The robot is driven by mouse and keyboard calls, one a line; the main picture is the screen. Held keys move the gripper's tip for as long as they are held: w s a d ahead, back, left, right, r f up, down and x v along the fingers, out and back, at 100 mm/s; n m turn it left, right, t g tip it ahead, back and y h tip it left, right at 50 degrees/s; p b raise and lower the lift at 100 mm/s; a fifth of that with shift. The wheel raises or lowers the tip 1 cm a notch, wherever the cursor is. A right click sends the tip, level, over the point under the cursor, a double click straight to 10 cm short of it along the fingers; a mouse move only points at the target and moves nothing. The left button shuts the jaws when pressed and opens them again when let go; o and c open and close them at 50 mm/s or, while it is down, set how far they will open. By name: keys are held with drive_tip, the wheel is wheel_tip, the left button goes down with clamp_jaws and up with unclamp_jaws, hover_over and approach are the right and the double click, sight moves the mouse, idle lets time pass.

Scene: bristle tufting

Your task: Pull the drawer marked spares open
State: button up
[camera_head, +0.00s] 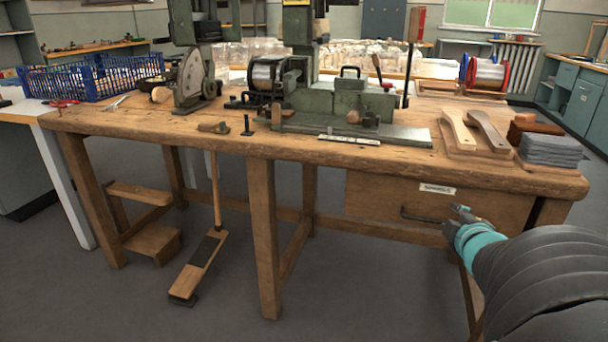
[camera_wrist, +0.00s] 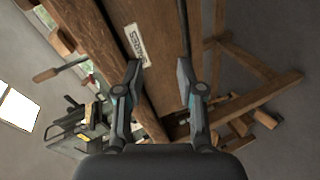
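The wooden drawer (camera_head: 374,194) sits under the bench top at the right and looks shut. Its white label (camera_head: 437,189) reads as "SPARES" in the wrist view (camera_wrist: 137,45). A dark bar handle (camera_head: 420,217) runs along the drawer front below the label; it also shows in the wrist view (camera_wrist: 184,28). My gripper (camera_head: 462,212) is at the right end of the handle, near the drawer front. In the wrist view my gripper (camera_wrist: 159,72) has its fingers apart with nothing held. The handle lines up with the right finger; I cannot tell whether they touch.
The workbench (camera_head: 330,160) has thick legs, with a foot pedal (camera_head: 198,267) and a wooden step (camera_head: 152,240) beneath. Green machinery (camera_head: 330,105), wooden brush handles (camera_head: 487,130) and grey stacked sheets (camera_head: 550,149) stand on top. The floor in front of the drawer is clear.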

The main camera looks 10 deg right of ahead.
sight(437, 223)
drive_tip(key=s+f+n+t+y+b, duration=0.1)
drive_tip(key=s+f+n+t+y, duration=0.1)
drive_tip(key=s+f+n+y, duration=0.25)
drive_tip(key=shift+n+h, duration=0.35)
drive_tip(key=shift+h, duration=0.1)
drive_tip(key=x, duration=0.8)
drive_tip(key=b+x, duration=0.1)
drive_tip(key=x, duration=0.4)
drive_tip(key=shift+w+d+r, duration=0.15)
drive_tip(key=shift+d+r, duration=0.2)
drive_tip(key=shift+d, duration=0.05)
clamp_jaws()
